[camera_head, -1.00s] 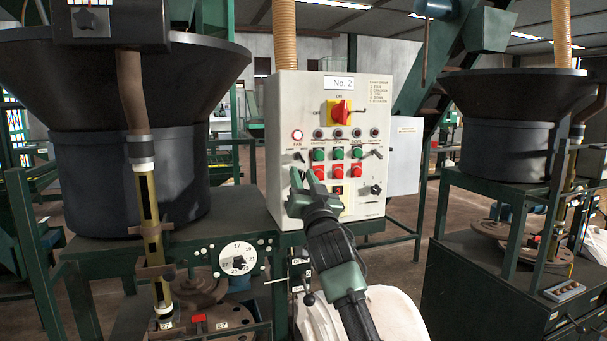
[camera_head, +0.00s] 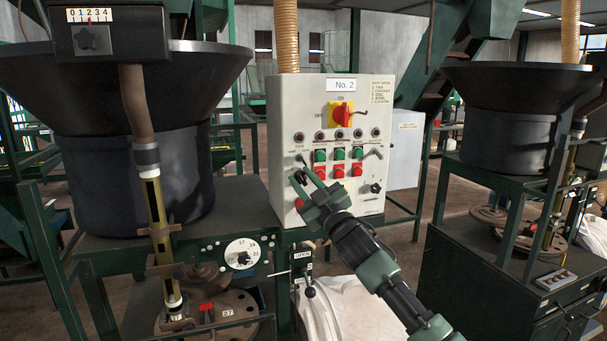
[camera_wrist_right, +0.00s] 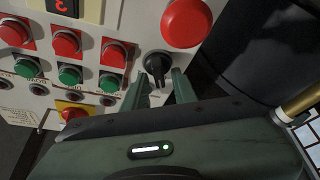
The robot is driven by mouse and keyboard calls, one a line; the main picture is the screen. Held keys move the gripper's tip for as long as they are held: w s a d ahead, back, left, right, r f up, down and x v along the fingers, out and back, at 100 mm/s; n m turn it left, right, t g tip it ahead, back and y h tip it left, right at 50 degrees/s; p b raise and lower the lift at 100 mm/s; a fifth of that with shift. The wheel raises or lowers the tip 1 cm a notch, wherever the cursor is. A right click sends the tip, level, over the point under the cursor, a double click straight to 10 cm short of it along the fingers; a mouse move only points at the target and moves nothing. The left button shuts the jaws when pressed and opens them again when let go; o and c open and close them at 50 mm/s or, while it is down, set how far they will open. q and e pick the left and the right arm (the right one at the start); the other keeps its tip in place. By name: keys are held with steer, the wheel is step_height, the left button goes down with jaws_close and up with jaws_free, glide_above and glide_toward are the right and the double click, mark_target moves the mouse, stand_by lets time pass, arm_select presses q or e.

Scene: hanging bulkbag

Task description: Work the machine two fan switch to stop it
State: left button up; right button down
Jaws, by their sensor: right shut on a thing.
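The machine two panel (camera_head: 285,115) is a pale box labelled "No. 2" in the middle of the head view. Its fan switch (camera_head: 301,159) is a small black rotary knob at the left, under the FAN lamp (camera_head: 299,137), which looks dark. In the wrist view, where the panel appears upside down, the knob (camera_wrist_right: 157,68) has its handle between my fingertips. My right gripper (camera_head: 302,177) is shut on the fan switch; its fingers also show in the wrist view (camera_wrist_right: 163,88). My left gripper is not in view.
Beside the knob are a large red button (camera_wrist_right: 186,20) and rows of green and red buttons (camera_head: 338,163). A red-and-yellow main switch (camera_head: 341,115) sits above. A dark hopper (camera_head: 145,175) stands close at left, and a white bag (camera_head: 355,308) hangs below.

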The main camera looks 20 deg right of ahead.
steer(key=shift+f+n, duration=0.1)
steer(key=shift+n, duration=0.2)
steer(key=c, duration=1.5)
jaws_free()
steer(key=b+v, duration=0.2)
steer(key=v, duration=0.5)
steer(key=shift+s+d+b, duration=0.15)
steer(key=shift+s+b, duration=0.25)
steer(key=shift+f, duration=0.15)
